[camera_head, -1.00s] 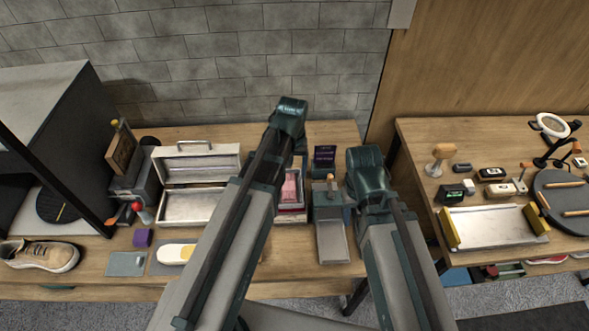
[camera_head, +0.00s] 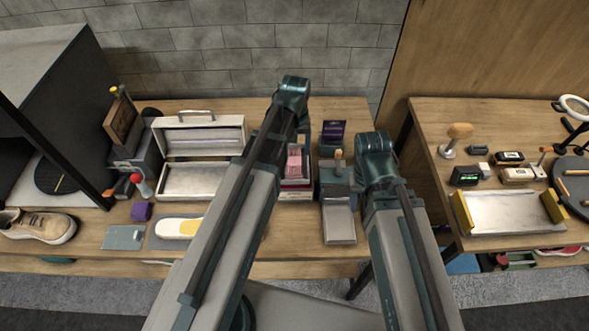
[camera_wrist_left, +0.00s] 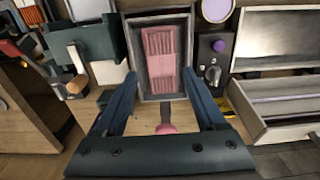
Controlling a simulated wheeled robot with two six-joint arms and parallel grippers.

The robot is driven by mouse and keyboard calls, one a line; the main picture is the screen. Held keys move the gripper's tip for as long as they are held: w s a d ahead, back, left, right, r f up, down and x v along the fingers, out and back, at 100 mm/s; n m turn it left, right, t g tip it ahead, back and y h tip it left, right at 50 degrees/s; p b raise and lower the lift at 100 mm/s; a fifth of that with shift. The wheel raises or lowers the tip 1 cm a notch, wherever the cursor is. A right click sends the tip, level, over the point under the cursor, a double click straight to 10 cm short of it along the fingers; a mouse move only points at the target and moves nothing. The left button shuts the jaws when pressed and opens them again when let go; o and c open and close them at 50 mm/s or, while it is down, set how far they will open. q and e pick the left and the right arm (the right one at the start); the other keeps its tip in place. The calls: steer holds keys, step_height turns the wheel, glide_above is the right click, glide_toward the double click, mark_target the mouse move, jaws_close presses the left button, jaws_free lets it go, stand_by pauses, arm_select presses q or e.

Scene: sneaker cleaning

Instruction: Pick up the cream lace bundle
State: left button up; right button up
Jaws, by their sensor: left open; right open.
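I cannot make out a cream lace bundle in either view. The pink piece also shows in the head view (camera_head: 294,160), beside my left arm, which covers part of the box. A small rounded pink object (camera_wrist_left: 166,128) shows low between the fingers, partly hidden by the gripper body. My right arm is in the head view, but its gripper is not visible.
An open grey case (camera_head: 190,181) stands left of my left arm. A grey holder (camera_head: 338,222) stands between my arms. A sneaker (camera_head: 38,226) and a yellow-white sole-shaped piece (camera_head: 177,228) lie at the left. A tray with yellow ends (camera_head: 508,213) is on the right table.

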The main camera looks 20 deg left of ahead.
mark_target(295, 164)
arm_select(q)
steer(key=shift+f, duration=0.65)
arm_select(e)
steer(key=shift+f, duration=0.65)
arm_select(q)
steer(key=f+b, duration=0.1)
steer(key=b, duration=0.1)
steer(key=f+b, duration=0.3)
steer(key=f, duration=0.1)
steer(key=shift+s+f+b, duration=0.2)
steer(key=shift+s+b, duration=0.1)
steer(key=shift+b, duration=0.1)
arm_select(e)
step_height(295, 164, down, 5)
steer(key=shift+f, duration=0.1)
arm_select(q)
steer(key=shift+r, duration=0.1)
steer(key=c, duration=1.1)
steer(key=shift+c, duration=0.2)
steer(key=shift+r, duration=0.15)
arm_select(e)
steer(key=shift+r, duration=0.2)
